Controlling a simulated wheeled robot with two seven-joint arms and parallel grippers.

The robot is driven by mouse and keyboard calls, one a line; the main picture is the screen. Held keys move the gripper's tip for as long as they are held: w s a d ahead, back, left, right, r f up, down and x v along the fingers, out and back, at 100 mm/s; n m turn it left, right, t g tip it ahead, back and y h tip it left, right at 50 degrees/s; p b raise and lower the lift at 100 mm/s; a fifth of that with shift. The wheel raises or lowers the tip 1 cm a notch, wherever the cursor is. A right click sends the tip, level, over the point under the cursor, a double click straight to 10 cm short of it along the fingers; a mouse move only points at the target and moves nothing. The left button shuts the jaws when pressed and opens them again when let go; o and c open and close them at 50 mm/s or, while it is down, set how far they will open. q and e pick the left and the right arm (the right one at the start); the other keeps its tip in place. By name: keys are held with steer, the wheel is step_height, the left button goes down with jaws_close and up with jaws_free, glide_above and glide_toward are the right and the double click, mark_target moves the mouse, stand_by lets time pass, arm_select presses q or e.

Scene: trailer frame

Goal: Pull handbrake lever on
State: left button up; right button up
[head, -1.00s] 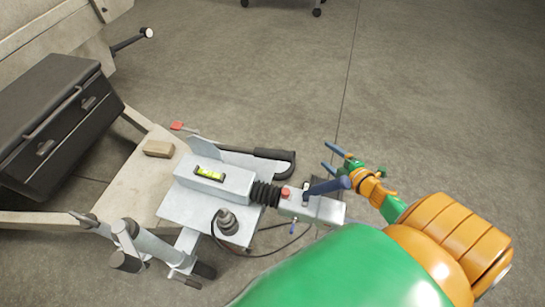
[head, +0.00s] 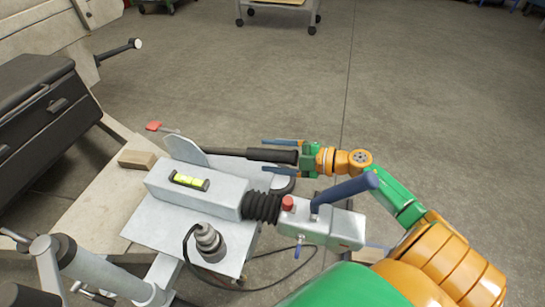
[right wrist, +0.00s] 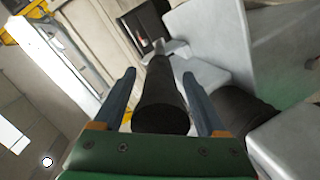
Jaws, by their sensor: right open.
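The handbrake lever (head: 250,154) has a black grip and lies low, pointing right from its grey plate (head: 185,151) behind the drawbar housing. My right gripper (head: 265,157) is open at the grip's end, with one blue finger on each side. In the right wrist view the black lever (right wrist: 160,95) runs between the two open fingers of the right gripper (right wrist: 159,72), its round end close to the palm. Gaps show between the grip and both fingers. My left gripper is not in view.
Just in front are the grey housing (head: 160,190) with a level vial, the black bellows (head: 262,207) and the coupling head (head: 338,228) with a blue handle (head: 345,192). A black toolbox (head: 40,120) stands left. The floor behind is clear up to a cart (head: 278,10).

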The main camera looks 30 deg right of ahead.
jaws_close()
stand_by(1.4)
